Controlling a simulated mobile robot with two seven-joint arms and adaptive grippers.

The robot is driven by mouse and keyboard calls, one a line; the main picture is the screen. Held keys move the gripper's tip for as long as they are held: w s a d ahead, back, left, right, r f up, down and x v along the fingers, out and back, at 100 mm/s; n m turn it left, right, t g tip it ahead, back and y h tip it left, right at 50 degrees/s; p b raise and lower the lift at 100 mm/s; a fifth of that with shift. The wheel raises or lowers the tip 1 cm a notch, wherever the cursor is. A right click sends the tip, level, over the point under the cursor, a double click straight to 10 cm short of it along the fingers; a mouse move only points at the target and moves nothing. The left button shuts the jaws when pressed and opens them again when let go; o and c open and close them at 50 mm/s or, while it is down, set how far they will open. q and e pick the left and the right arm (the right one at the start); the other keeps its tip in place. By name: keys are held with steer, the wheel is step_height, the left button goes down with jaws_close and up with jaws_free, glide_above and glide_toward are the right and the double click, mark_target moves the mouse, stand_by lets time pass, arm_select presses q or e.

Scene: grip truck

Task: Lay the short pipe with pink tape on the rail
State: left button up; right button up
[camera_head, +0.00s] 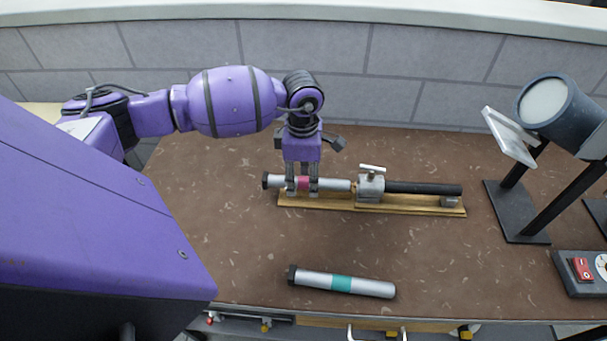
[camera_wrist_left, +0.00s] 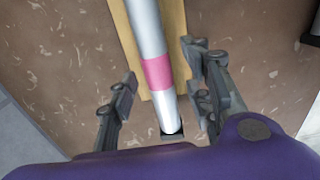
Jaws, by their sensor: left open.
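The short pipe with pink tape (camera_head: 335,185) is silver with a dark end cap at its left. It lies along the wooden rail (camera_head: 300,203), its right end close to the metal clamp (camera_head: 370,184). In the left wrist view the pipe (camera_wrist_left: 149,35) runs over the rail (camera_wrist_left: 125,35), with the pink band between my fingers. My left gripper (camera_head: 302,192) points down at the pink tape. In the wrist view the left gripper (camera_wrist_left: 162,100) is open, its fingers apart from the pipe on both sides. My right gripper is not in view.
A silver pipe with teal tape (camera_head: 342,284) lies near the table's front edge. A black rod (camera_head: 425,188) extends right of the clamp. A lamp (camera_head: 555,105) on a black stand and a box with a red switch (camera_head: 581,268) are at the right.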

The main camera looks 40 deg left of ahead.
mark_target(303, 180)
arm_select(q)
step_height(303, 180, up, 12)
steer(key=shift+f, duration=0.2)
steer(key=shift+s, duration=0.1)
